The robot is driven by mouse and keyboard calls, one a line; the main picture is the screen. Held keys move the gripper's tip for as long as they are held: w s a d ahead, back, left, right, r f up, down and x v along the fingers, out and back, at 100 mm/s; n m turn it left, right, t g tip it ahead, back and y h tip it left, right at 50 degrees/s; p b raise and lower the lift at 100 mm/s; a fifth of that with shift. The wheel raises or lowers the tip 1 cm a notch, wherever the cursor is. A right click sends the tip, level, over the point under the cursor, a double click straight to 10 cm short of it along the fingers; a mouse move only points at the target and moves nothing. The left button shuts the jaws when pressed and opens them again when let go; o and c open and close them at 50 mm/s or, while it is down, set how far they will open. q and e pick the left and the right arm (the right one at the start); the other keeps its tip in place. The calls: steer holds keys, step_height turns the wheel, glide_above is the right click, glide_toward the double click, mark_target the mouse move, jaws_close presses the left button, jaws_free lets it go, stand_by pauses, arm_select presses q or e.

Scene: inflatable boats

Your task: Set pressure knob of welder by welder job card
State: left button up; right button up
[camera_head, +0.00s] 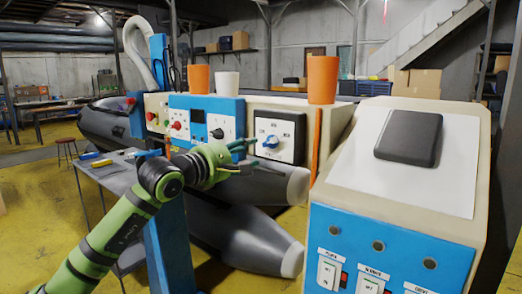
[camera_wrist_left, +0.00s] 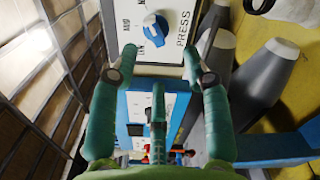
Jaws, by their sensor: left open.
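The pressure knob (camera_head: 270,142) is blue on a white dial plate with a dark frame, on the front of the welder (camera_head: 214,118), a blue and cream machine. In the left wrist view the knob (camera_wrist_left: 155,25) sits at the top, beside the printed word "PRESS"; its exact setting is too small to tell. My left gripper (camera_head: 245,157) has green fingers. It is open and empty, just left of and slightly below the knob. In the left wrist view its fingertips (camera_wrist_left: 158,70) are spread, short of the knob. I cannot make out a job card. My right gripper is not in view.
Orange and white cups (camera_head: 323,80) stand on top of the machines. A cream and blue console (camera_head: 390,238) with a black box (camera_head: 408,138) fills the right. Grey boat tubes (camera_head: 247,238) lie below my gripper. A small table (camera_head: 112,170) stands left.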

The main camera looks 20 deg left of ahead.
mark_target(266, 141)
arm_select(q)
steer(key=p+x, duration=0.1)
steer(key=x, duration=0.1)
steer(key=p+x, duration=0.1)
steer(key=x, duration=0.1)
steer(key=r+p+x, duration=0.1)
steer(key=x, duration=0.2)
steer(key=shift+r+p, duration=0.1)
steer(key=shift+p, duration=0.25)
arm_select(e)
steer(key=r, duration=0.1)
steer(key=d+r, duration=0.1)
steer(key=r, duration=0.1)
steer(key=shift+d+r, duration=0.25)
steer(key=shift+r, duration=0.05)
arm_select(q)
jaws_close()
